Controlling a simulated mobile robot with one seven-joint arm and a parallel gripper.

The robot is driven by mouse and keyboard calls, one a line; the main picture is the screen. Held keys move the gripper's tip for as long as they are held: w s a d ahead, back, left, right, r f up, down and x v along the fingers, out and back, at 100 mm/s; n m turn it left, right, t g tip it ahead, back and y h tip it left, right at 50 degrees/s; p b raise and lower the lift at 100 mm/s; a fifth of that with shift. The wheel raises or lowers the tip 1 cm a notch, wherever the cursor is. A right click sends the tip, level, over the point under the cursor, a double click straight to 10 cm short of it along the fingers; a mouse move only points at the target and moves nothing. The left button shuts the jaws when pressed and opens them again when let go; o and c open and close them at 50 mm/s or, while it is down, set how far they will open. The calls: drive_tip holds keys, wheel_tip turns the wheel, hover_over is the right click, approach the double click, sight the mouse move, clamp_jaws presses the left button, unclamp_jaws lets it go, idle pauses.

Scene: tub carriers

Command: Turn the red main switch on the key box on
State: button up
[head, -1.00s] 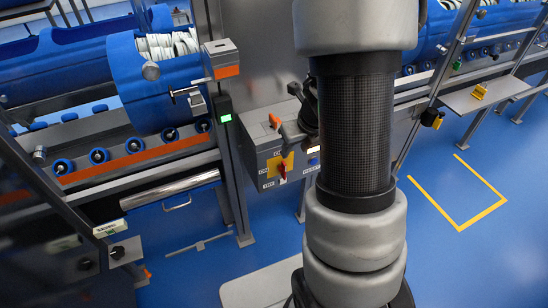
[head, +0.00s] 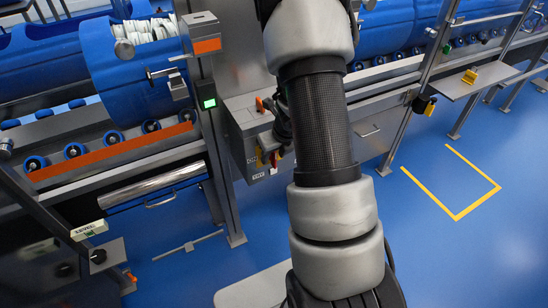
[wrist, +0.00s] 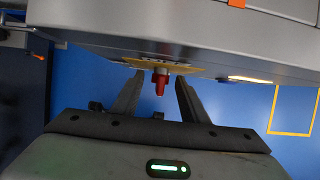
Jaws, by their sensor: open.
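The grey key box (head: 246,112) stands left of my arm in the head view, and its underside and front fill the top of the wrist view (wrist: 200,42). The red main switch (wrist: 160,84) sticks out from a yellow plate (wrist: 140,63). In the head view the red switch (head: 274,159) is small and partly covered by my gripper. My gripper (wrist: 158,80) is open, with one finger on each side of the switch and visible gaps on both sides. I cannot tell whether the fingertips reach past its handle. The switch's labels are not readable.
An orange part (head: 259,104) sits on top of the box. A post with a green-lit unit (head: 209,103) stands just left of it. Blue tubs (head: 130,75) on a roller line are behind. The blue floor with a yellow outline (head: 458,215) at right is clear.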

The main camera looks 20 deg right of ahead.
clamp_jaws()
drive_tip(key=shift+a+f+h+b, duration=0.1)
drive_tip(key=shift+f+h+b, duration=0.05)
drive_tip(key=shift+h+b, duration=0.2)
drive_tip(key=h+b, duration=0.1)
drive_tip(key=b, duration=0.1)
drive_tip(key=h+b, duration=0.2)
drive_tip(key=shift+a+f+n, duration=0.2)
drive_tip(key=shift+a+n, duration=0.2)
drive_tip(key=shift+a+f+n+t+h+b, duration=0.2)
drive_tip(key=shift+n+t+h+b, duration=0.35)
drive_tip(key=shift+h+b, duration=1.3)
drive_tip(key=shift+a+f+n+t+h+b, duration=0.1)
drive_tip(key=shift+f+n+t+h+b, duration=0.4)
drive_tip(key=shift+h+b, duration=1.35)
drive_tip(key=shift+a+r+n+t+h+b, duration=0.25)
drive_tip(key=shift+n+h+b, duration=0.65)
drive_tip(key=shift+h, duration=1.75)
drive_tip(key=shift+d+f, duration=0.15)
drive_tip(key=shift+f, duration=0.05)
